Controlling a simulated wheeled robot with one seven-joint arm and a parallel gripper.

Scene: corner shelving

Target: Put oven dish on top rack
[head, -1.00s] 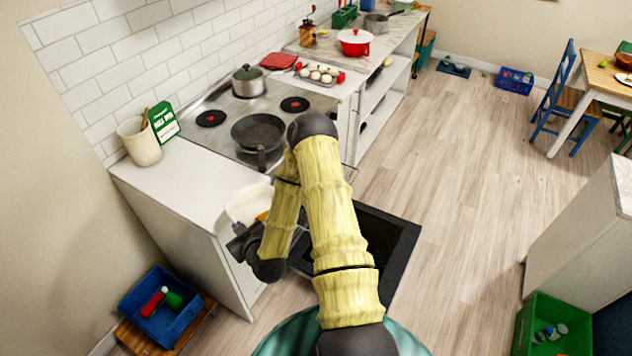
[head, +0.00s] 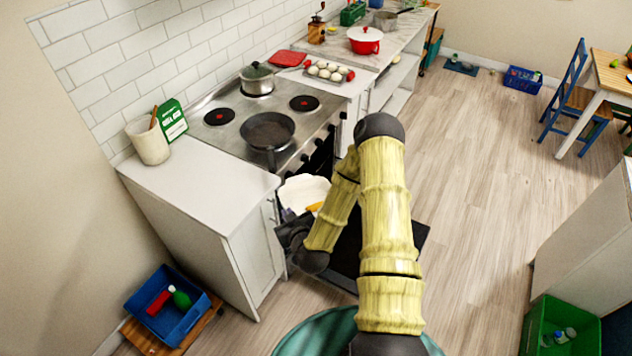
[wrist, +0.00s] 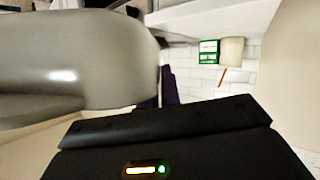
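A white oven dish (head: 303,187) with something orange in it is at my gripper (head: 288,214), in front of the stove. My gripper appears shut on the dish's near-left edge; the arm partly hides the grip. In the wrist view the dish (wrist: 75,60) fills the left side, close up and greyish, and a dark finger (wrist: 170,86) shows beside its edge. The oven (head: 322,160) under the hob is open, with its dark door (head: 345,262) lowered. My arm hides much of the opening, and the racks cannot be made out.
A white counter cabinet (head: 205,195) stands left of the oven, close to my gripper. A frying pan (head: 268,130) and a lidded pot (head: 257,79) stand on the hob. A blue crate (head: 170,305) is at the lower left. The floor right of the oven is clear.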

